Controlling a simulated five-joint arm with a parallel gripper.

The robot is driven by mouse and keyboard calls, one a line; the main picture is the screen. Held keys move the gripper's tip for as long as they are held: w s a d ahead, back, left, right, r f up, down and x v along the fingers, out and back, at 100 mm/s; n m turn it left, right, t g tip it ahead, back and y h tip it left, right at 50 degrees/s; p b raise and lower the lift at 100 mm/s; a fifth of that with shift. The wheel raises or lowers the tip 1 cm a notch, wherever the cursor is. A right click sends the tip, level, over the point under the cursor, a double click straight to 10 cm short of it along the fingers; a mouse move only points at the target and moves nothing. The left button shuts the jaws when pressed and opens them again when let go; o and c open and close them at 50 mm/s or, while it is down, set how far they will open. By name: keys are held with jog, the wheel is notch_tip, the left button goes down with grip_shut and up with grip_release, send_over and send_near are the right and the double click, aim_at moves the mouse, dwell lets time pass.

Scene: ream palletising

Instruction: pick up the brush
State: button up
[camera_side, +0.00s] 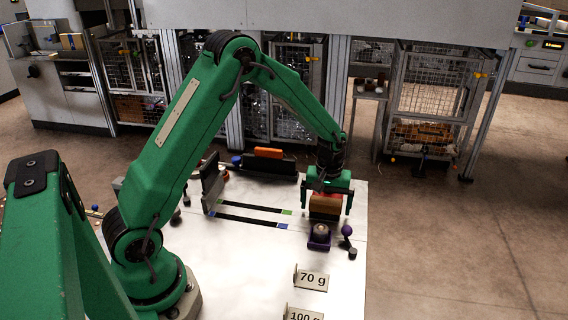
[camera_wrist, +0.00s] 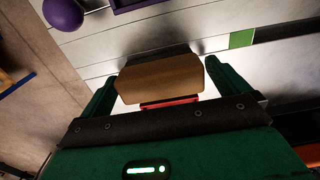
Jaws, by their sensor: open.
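The brush, a brown wooden block with a dark edge and a red strip beside it, shows between the fingers in the wrist view (camera_wrist: 162,78) and under my gripper in the side view (camera_side: 325,203). My gripper (camera_side: 327,208) is open, with one green finger on each side of the brush. In the wrist view small gaps show between the block and both fingers (camera_wrist: 160,73). The underside of the brush and what it rests on are hidden.
A purple holder (camera_side: 319,238) with a round grey piece stands just in front of the brush, beside a purple ball (camera_side: 347,230). Signs reading 70 g (camera_side: 312,280) and 100 g (camera_side: 304,314) stand nearer. A dark block with an orange top (camera_side: 268,152) stands behind.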

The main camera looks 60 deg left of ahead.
aim_at(327, 199)
jog(key=shift+f, duration=0.45)
jog(key=c, duration=0.9)
jog(key=shift+r, duration=0.8)
notch_tip(327, 199, up, 2)
jog(key=shift+r, duration=0.2)
jog(key=s+d+r, duration=0.1)
jog(key=d+r, duration=0.1)
jog(key=d, duration=0.1)
jog(key=s+d+r, duration=0.2)
jog(key=d, duration=0.2)
jog(key=s+d+r, duration=0.2)
jog(key=d+r, duration=0.1)
jog(key=shift+d, duration=0.25)
